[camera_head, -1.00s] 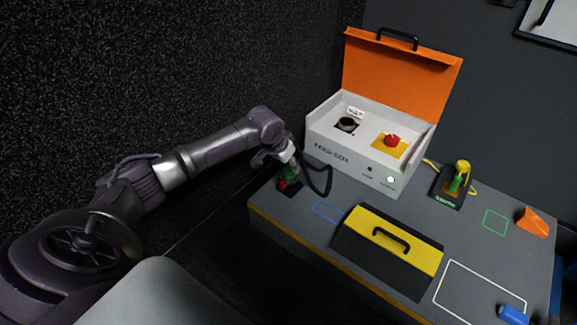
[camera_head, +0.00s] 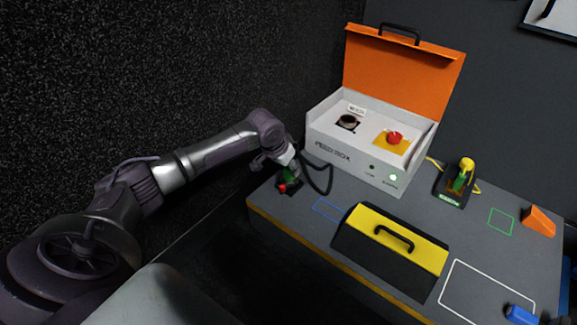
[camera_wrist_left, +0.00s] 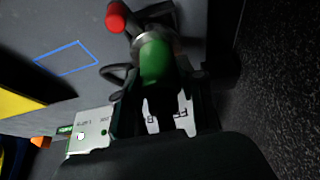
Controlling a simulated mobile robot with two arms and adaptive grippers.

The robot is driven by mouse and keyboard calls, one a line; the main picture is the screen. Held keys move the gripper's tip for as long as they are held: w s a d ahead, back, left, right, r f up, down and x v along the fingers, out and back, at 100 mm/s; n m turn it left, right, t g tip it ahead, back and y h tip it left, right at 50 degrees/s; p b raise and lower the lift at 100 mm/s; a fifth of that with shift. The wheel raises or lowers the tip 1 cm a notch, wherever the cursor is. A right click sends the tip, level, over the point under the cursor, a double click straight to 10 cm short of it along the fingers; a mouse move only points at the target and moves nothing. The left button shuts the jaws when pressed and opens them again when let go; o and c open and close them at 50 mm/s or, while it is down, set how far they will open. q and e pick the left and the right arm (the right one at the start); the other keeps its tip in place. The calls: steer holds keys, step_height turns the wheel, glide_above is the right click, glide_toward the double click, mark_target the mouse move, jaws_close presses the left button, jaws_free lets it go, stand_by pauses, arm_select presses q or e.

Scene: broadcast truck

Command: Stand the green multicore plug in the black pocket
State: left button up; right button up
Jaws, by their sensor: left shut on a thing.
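The green multicore plug (camera_head: 290,174) is at the table's left end, with a red part (camera_head: 282,188) low beside it. My left gripper (camera_head: 289,162) is shut on the plug from above. In the left wrist view the green plug body (camera_wrist_left: 155,62) lies between the dark fingers (camera_wrist_left: 160,88), with a metal collar and the red part (camera_wrist_left: 115,18) beyond. A dark patch (camera_head: 294,187), perhaps the black pocket, shows under the plug. The gripper and plug cover much of it, so I cannot tell whether the plug is seated. My right gripper is not in view.
The open feed box (camera_head: 345,165) with its orange lid stands just right of the plug. A black cable (camera_head: 329,180) loops between them. A yellow-black case (camera_head: 390,245) lies in front. A black holder (camera_head: 450,190) with a yellow-green item stands further right.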

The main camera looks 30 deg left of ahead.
arm_select(q)
steer(key=shift+f, duration=0.4)
steer(key=o, duration=1)
steer(key=shift+o, duration=0.4)
